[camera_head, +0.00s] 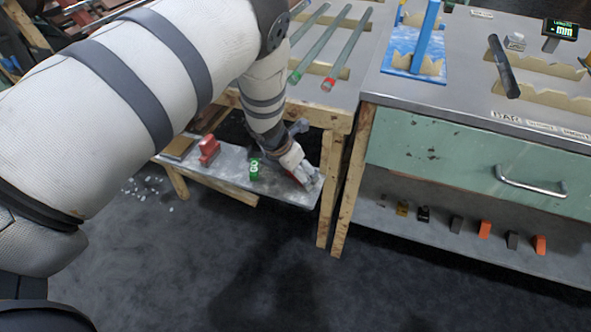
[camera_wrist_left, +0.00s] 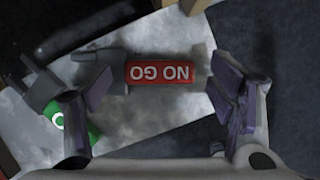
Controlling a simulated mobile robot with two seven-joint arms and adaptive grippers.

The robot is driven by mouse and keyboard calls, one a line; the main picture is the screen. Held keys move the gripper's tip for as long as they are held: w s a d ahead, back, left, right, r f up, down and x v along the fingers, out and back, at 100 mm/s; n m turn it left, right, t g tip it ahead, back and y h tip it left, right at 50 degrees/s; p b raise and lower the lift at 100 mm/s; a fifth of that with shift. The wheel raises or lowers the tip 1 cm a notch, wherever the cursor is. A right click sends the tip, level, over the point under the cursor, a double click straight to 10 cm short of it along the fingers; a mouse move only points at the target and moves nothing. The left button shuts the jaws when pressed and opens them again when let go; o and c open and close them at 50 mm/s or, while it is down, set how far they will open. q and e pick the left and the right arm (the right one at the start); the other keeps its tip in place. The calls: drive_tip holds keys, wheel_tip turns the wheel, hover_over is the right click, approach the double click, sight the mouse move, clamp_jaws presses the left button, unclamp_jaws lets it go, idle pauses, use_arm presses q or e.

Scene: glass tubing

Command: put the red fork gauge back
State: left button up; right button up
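The red fork gauge, marked NO GO (camera_wrist_left: 160,73), lies on the pale low shelf in the left wrist view; grey metal shows at its left end. My left gripper (camera_wrist_left: 165,85) is open, with one finger on each side of the red block and a gap at the right finger. In the head view my left gripper (camera_head: 306,180) reaches down to the right end of the shelf and hides most of the gauge. A green GO gauge (camera_head: 254,169) lies left of it, partly visible in the left wrist view (camera_wrist_left: 72,134). My right gripper is not in view.
The low shelf (camera_head: 235,172) also bears a red tool (camera_head: 208,150) to the left. A table leg (camera_head: 328,190) stands just right of my gripper. Glass tubes (camera_head: 322,45) lie on the bench above. A green-drawer bench (camera_head: 450,150) stands at the right.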

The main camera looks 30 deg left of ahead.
use_arm(q)
drive_tip(key=shift+r, duration=0.1)
drive_tip(key=d+p+v, duration=0.1)
drive_tip(key=p+v, duration=0.2)
drive_tip(key=v, duration=0.8)
drive_tip(key=s+d+f+n+g, duration=0.25)
drive_tip(key=s+f+n, duration=0.25)
drive_tip(key=s+n, duration=0.35)
drive_tip(key=s+d+f+n+g+h, duration=0.1)
drive_tip(key=s+d+f+n, duration=0.25)
drive_tip(key=s+n, duration=0.55)
drive_tip(key=s+d+f+n+g, duration=0.1)
drive_tip(key=s+d+f+n, duration=0.1)
drive_tip(key=s+f+n, duration=0.7)
drive_tip(key=s+r+n+g+y, duration=0.1)
drive_tip(key=s+r+n+g, duration=0.15)
drive_tip(key=s+n, duration=0.55)
drive_tip(key=s+r+n+g+y, duration=0.1)
drive_tip(key=s+r+n+g, duration=0.2)
drive_tip(key=s, duration=0.9)
drive_tip(key=shift+w+d+r+n+t+p, duration=0.15)
drive_tip(key=shift+w+r+n+t+p, duration=0.2)
drive_tip(key=shift+w+r+t+p, duration=1.5)
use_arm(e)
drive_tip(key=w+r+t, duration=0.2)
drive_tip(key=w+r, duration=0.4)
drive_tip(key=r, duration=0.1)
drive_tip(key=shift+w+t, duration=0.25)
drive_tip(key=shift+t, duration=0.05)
